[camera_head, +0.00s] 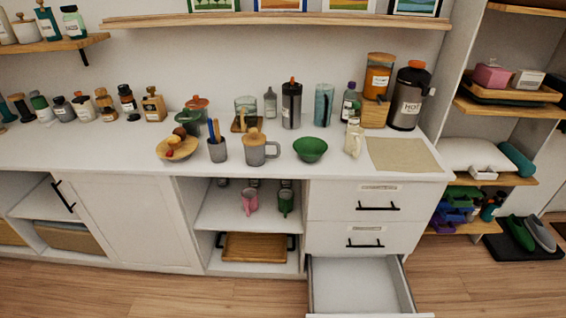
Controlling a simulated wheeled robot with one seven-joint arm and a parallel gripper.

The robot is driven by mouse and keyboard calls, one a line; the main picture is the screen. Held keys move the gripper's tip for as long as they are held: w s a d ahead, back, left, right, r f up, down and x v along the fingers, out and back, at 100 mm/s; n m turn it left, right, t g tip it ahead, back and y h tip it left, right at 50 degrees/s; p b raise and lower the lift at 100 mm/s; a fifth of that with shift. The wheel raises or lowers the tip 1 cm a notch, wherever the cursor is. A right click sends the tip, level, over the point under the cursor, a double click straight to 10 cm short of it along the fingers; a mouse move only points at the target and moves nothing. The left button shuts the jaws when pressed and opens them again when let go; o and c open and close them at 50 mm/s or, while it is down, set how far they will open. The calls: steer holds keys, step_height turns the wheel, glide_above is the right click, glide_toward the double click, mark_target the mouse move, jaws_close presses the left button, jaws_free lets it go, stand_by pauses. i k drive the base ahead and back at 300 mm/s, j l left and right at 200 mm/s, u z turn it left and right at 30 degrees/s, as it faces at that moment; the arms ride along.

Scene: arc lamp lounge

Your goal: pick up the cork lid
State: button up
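A tan, cork-coloured lid (255,136) with a small knob sits on top of a grey mug (256,154). The mug stands upright near the front edge of the white counter, with its handle toward the right. The lid looks like the cork lid; nothing covers it in this view. My gripper is not in view.
A grey cup with utensils (217,151) stands left of the mug, and a green bowl (310,149) stands right. A wooden plate of food (165,155) is farther left. Bottles line the back. The bottom drawer (360,288) is open. A beige mat (385,154) lies bare.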

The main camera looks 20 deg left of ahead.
mark_target(253, 139)
steer(key=i+j+u, duration=0.7)
steer(key=i+j, duration=0.25)
steer(key=i+j+u, duration=0.3)
steer(key=i, duration=0.3)
steer(key=i+l, duration=0.1)
steer(key=l, duration=0.3)
steer(key=i+u, duration=0.05)
